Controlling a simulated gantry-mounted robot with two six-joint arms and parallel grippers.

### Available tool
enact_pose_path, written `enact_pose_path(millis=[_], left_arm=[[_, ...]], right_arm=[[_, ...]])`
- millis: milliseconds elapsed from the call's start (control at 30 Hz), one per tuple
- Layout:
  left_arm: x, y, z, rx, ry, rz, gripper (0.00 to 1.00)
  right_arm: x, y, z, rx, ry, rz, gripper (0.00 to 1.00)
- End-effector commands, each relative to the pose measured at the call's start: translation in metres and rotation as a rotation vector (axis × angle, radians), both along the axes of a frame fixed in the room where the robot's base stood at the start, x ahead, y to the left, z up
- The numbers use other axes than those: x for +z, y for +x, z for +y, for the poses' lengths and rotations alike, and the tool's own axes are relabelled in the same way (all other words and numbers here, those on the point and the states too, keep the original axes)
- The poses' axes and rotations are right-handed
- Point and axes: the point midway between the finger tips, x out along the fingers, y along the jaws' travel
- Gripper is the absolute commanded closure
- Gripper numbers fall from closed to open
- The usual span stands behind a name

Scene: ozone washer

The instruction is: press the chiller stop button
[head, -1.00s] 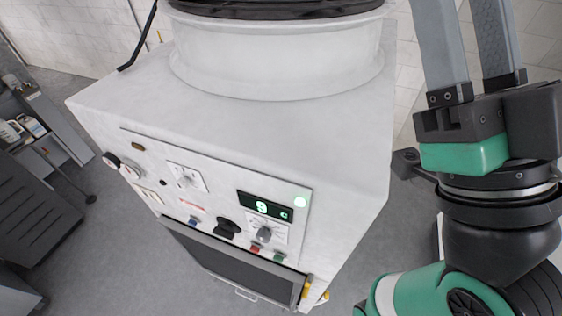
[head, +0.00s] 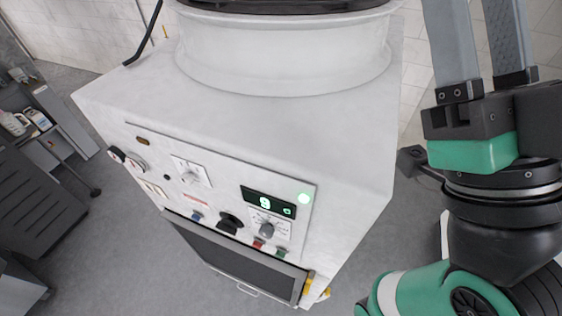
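The white chiller cabinet (head: 330,180) fills the middle of the head view, with a control panel on its sloping front. Low on the panel's right side are a small red button (head: 258,243) and a small green button (head: 281,252); their labels are too small to read. Above them are a grey knob (head: 267,229), a digital display (head: 268,203) with green digits and a lit green lamp (head: 304,198). My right gripper (head: 473,42) is at the upper right, its two grey fingers apart and empty, with the tips cut off by the frame. It is clear of the panel. My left gripper is out of view.
A black rotary switch (head: 230,222), a blue button (head: 197,216) and gauges (head: 135,163) share the panel. A dark screen-like door (head: 235,262) sits below it. A large white drum (head: 285,55) stands on top. A grey cart (head: 35,190) is at the left, with open floor between.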

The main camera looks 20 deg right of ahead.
Motion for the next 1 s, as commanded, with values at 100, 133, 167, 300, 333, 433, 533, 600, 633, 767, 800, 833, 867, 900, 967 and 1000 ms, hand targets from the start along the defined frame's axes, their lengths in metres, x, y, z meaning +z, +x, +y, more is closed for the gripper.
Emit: enact_pose_path(millis=[100, 133, 167, 300, 333, 433, 533, 600, 633, 767, 800, 833, 867, 900, 967, 1000], left_arm=[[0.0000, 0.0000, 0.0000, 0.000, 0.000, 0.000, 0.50], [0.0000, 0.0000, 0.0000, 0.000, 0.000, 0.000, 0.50], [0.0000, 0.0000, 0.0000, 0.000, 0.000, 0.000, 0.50], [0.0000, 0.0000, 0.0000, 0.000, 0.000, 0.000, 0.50], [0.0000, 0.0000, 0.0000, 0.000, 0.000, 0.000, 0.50], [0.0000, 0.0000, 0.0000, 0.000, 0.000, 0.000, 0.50], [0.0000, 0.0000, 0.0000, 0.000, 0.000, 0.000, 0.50], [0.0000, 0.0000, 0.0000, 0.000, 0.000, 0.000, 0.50], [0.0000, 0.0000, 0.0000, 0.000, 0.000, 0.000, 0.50], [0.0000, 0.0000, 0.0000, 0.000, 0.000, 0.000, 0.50], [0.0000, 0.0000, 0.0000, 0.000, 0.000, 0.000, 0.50], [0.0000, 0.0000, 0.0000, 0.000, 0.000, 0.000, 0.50], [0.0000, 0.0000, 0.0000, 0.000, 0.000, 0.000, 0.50], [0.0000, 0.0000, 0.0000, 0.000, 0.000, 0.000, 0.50], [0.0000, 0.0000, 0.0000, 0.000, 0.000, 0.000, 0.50], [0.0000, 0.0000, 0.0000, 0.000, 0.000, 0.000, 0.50]], right_arm=[[0.0000, 0.0000, 0.0000, 0.000, 0.000, 0.000, 0.50], [0.0000, 0.0000, 0.0000, 0.000, 0.000, 0.000, 0.50], [0.0000, 0.0000, 0.0000, 0.000, 0.000, 0.000, 0.50], [0.0000, 0.0000, 0.0000, 0.000, 0.000, 0.000, 0.50], [0.0000, 0.0000, 0.0000, 0.000, 0.000, 0.000, 0.50], [0.0000, 0.0000, 0.0000, 0.000, 0.000, 0.000, 0.63], [0.0000, 0.0000, 0.0000, 0.000, 0.000, 0.000, 0.81], [0.0000, 0.0000, 0.0000, 0.000, 0.000, 0.000, 0.93], [0.0000, 0.0000, 0.0000, 0.000, 0.000, 0.000, 0.99], [0.0000, 0.0000, 0.0000, 0.000, 0.000, 0.000, 1.00], [0.0000, 0.0000, 0.0000, 0.000, 0.000, 0.000, 1.00], [0.0000, 0.0000, 0.0000, 0.000, 0.000, 0.000, 1.00], [0.0000, 0.0000, 0.0000, 0.000, 0.000, 0.000, 1.00], [0.0000, 0.0000, 0.0000, 0.000, 0.000, 0.000, 1.00], [0.0000, 0.0000, 0.0000, 0.000, 0.000, 0.000, 1.00], [0.0000, 0.0000, 0.0000, 0.000, 0.000, 0.000, 1.00]])
